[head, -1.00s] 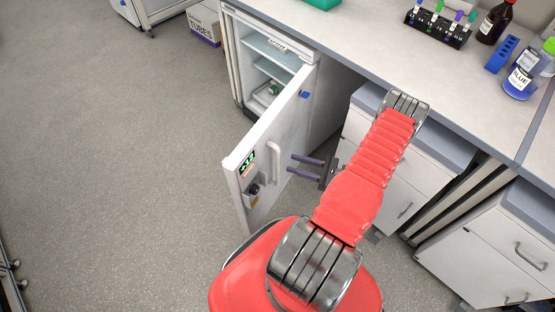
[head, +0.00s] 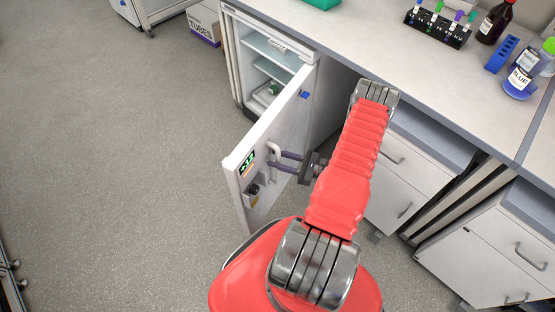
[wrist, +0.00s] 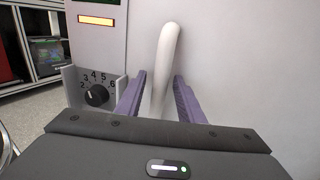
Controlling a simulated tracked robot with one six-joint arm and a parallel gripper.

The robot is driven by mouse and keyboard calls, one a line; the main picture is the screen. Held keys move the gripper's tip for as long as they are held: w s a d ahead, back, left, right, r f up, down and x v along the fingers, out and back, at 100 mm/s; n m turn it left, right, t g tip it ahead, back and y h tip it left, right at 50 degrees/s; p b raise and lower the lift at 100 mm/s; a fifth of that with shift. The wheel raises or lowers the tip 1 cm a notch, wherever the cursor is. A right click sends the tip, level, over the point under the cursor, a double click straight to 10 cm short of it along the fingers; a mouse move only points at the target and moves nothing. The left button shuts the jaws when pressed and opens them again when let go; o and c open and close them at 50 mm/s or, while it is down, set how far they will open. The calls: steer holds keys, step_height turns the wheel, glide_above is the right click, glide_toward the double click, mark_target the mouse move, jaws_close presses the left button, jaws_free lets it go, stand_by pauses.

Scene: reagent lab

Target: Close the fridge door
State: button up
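The white fridge door (head: 268,150) stands wide open, swung out from the small fridge (head: 262,62) under the bench. Its outer face is toward my arm and carries a white bar handle (head: 273,152), a display and a dial. My gripper (head: 281,162) is at the handle with its two purple fingers apart. In the wrist view the handle (wrist: 166,70) rises between the fingers (wrist: 160,98), one on each side, with small gaps visible. The far ends of the fingers are close to the door face; I cannot tell whether they touch it.
Drawer units (head: 500,245) stand at the right. The floor (head: 110,150) left of the door is clear.

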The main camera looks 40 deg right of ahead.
jaws_close()
stand_by(0.3)
steer(key=shift+a, duration=0.15)
steer(key=shift+w, duration=0.15)
